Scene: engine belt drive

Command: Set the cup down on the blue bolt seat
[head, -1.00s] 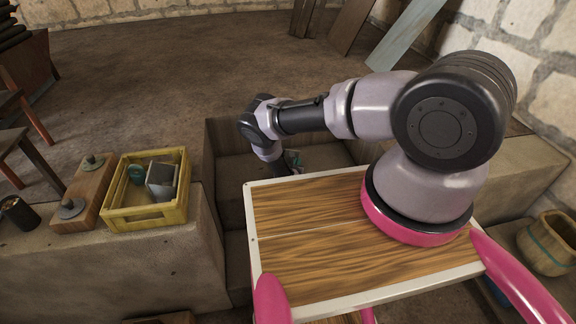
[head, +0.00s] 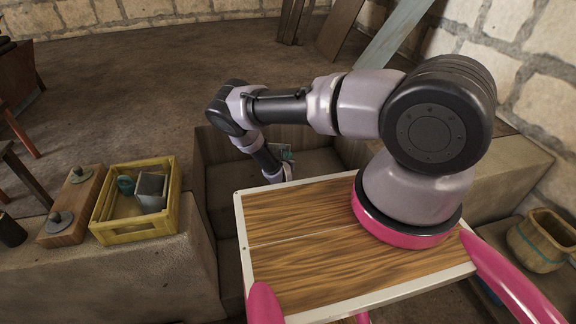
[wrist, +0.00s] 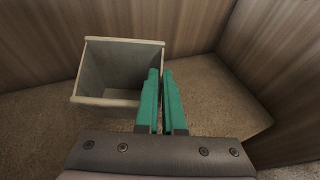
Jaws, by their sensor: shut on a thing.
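The cup (wrist: 118,90) is a grey, square, open-topped container with a pale rim. In the wrist view it is to the left of my gripper (wrist: 160,75), whose green fingers are close together at its right wall. My gripper is shut on that wall. The cup looks empty and roughly upright. Whether its base touches the brown floor below cannot be told. In the head view my gripper (head: 286,158) is low in a recess behind my wooden top, and the cup is mostly hidden there. I cannot pick out a blue bolt seat in either view.
Wooden walls (wrist: 285,55) close in behind and to the right of the gripper. At left on a stone ledge stand a yellow crate (head: 135,233) with a grey box and a green ring in it, and a wooden block (head: 70,215) with metal discs. A basket (head: 543,240) stands at right.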

